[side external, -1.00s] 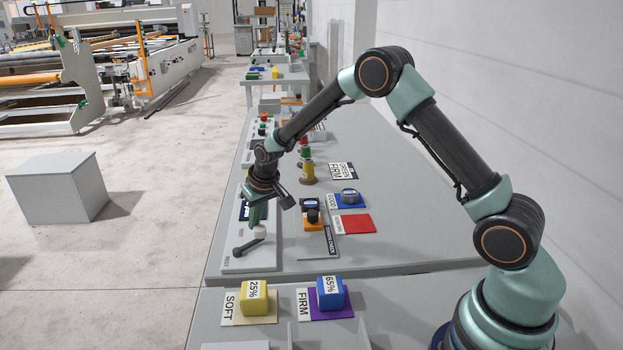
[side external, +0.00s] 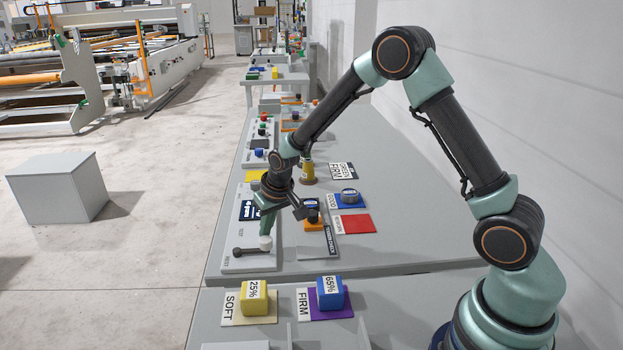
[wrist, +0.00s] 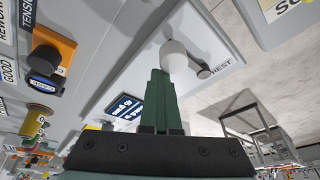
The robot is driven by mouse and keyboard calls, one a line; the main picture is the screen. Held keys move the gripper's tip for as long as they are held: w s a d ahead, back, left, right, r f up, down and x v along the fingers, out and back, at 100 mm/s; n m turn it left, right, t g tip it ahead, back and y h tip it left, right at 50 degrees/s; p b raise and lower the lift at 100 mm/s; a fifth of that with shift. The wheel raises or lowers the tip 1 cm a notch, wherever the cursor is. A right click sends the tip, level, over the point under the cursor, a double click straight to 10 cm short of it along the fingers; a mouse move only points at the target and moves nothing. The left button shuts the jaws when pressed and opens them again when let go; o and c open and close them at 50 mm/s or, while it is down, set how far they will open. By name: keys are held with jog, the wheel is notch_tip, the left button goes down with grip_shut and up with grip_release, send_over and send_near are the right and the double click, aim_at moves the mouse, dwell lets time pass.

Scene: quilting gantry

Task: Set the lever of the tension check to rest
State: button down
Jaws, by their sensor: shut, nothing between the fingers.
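The tension check lever is a dark arm with a white ball knob (side external: 265,243). Its dark round end (side external: 238,252) sits on a pale grey panel (side external: 262,262), near the printed word REST. The arm lies nearly level in the side view, with the knob to the right. My gripper (side external: 266,232) is shut and empty, pointing down at the knob. In the wrist view the green fingers (wrist: 160,78) meet the edge of the white knob (wrist: 174,55) and seem to touch it. The dark end (wrist: 204,70) shows beyond the knob, beside the REST label.
Nearer are a yellow block (side external: 254,297) and a blue block (side external: 331,295). The table right of these is clear.

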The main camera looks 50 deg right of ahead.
jog(key=shift+s+a+f, duration=0.2)
jog(key=shift+s, duration=0.15)
dwell(0.3)
jog(key=w+d, duration=0.3)
jog(key=shift+r, duration=0.1)
notch_tip(320, 180, up, 10)
jog(key=s+a, duration=0.2)
jog(key=shift+a, duration=0.1)
jog(key=s+r+n+t, duration=0.1)
jog(key=s+r, duration=0.4)
jog(key=s, duration=0.6)
jog(key=s+r+n, duration=0.1)
jog(key=s+r, duration=0.4)
jog(key=s, duration=0.6)
jog(key=shift+a+r+t, duration=0.35)
jog(key=shift+r+t, duration=0.05)
